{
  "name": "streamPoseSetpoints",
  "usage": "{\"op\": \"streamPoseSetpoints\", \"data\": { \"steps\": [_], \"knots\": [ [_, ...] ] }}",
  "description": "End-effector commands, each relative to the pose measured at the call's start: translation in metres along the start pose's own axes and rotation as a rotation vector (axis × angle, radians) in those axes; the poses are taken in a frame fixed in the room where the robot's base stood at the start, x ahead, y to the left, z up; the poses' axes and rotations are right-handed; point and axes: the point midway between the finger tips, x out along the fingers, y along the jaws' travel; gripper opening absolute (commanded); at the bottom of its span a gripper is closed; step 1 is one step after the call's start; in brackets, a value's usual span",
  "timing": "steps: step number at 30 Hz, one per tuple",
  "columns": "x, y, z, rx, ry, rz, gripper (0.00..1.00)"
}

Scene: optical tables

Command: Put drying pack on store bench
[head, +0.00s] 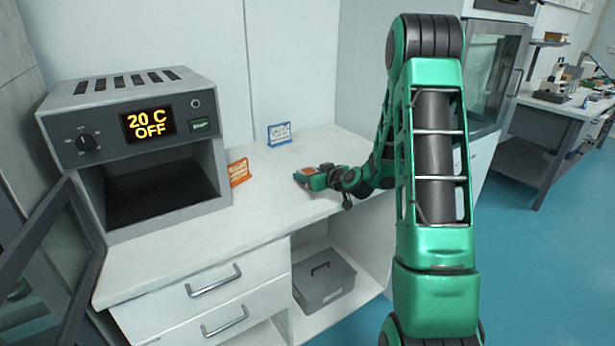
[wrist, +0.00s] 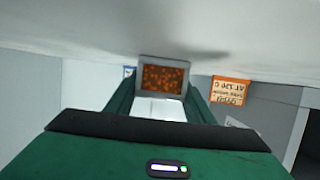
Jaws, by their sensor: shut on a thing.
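The drying pack (wrist: 165,78) shows in the wrist view as a grey-framed pack with a window of orange-brown beads. It sits between the two green fingers of my gripper (wrist: 160,100), which is shut on it. In the head view my gripper (head: 307,179) is low over the right part of the white bench top (head: 262,212), with a small bit of orange of the pack (head: 309,170) showing at its tip. I cannot tell whether the pack touches the bench; a soft shadow lies close to it in the wrist view.
An oven (head: 140,150) stands at the left, its door (head: 60,260) open, its display reading 20 C OFF. An orange sign (head: 238,172) and a blue sign (head: 279,134) stand on the bench. A grey lidded box (head: 323,282) sits in the shelf below.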

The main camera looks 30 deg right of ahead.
Motion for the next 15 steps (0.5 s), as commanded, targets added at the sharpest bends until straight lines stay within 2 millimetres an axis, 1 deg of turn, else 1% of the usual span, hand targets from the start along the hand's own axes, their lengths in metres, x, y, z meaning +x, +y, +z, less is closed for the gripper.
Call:
{"op": "streamPoseSetpoints", "data": {
  "steps": [8, 9, 10, 11, 15],
  "knots": [
    [0.0004, 0.0, 0.0006, 0.0, 0.001, 0.0, 0.23],
    [0.0003, 0.0, 0.0007, 0.0, 0.001, 0.0, 0.55],
    [0.0003, 0.0001, 0.0006, 0.0, 0.001, 0.0, 0.63],
    [0.0003, 0.0001, 0.0005, 0.0, 0.001, 0.0, 0.67],
    [0.0002, 0.0004, 0.0005, 0.0, 0.001, 0.001, 0.67]
  ]
}}
